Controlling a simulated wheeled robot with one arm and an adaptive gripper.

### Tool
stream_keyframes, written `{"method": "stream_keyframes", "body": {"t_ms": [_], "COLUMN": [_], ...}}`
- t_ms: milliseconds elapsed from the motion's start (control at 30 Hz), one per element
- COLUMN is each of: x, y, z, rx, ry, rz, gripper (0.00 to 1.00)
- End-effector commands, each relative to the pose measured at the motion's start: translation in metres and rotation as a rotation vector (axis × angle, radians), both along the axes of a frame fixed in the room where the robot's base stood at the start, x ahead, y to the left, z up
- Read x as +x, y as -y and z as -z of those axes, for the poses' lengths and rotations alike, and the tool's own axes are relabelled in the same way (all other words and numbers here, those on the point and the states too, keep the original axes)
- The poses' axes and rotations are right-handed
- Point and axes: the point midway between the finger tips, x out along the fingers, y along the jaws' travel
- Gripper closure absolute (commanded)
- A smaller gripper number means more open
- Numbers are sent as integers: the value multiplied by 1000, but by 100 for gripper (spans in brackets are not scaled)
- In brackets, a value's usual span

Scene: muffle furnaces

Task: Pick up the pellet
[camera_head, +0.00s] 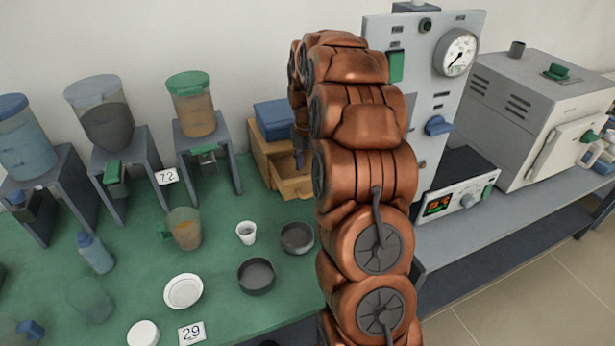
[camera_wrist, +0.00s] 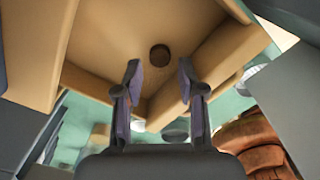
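The pellet (camera_wrist: 160,55) is a small dark brown disc inside the wooden box (camera_wrist: 100,40), seen in the wrist view just beyond my fingertips. My gripper (camera_wrist: 160,73) is open, with one finger on each side of the pellet's line and nothing between them. The pellet appears apart from both fingers; the exact gap is unclear. In the head view the wooden box (camera_head: 293,184) stands at the back of the green table, left of my arm. The pellet cannot be seen there, and my gripper is mostly hidden behind the arm.
A blue box (camera_head: 274,121) sits on top of the wooden box. Hoppers on grey stands, such as the green-lidded one (camera_head: 194,108), are to the left. Bowls (camera_head: 256,276) and a white cup (camera_head: 246,232) stand in front. A furnace (camera_head: 545,110) is at right.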

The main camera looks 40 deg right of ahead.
Motion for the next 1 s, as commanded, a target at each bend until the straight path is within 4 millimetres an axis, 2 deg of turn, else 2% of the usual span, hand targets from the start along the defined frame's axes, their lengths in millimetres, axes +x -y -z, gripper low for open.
{"method": "stream_keyframes", "body": {"t_ms": [100,233,433,700,1000], "x": [-2,-1,0,0,0], "y": [-1,0,0,0,0], "z": [17,28,29,29,28], "rx": [2,1,0,0,0], "ry": [-6,-4,-1,-1,-1], "rz": [-1,-1,0,0,-1], "gripper": [61,61,61,85,85]}}
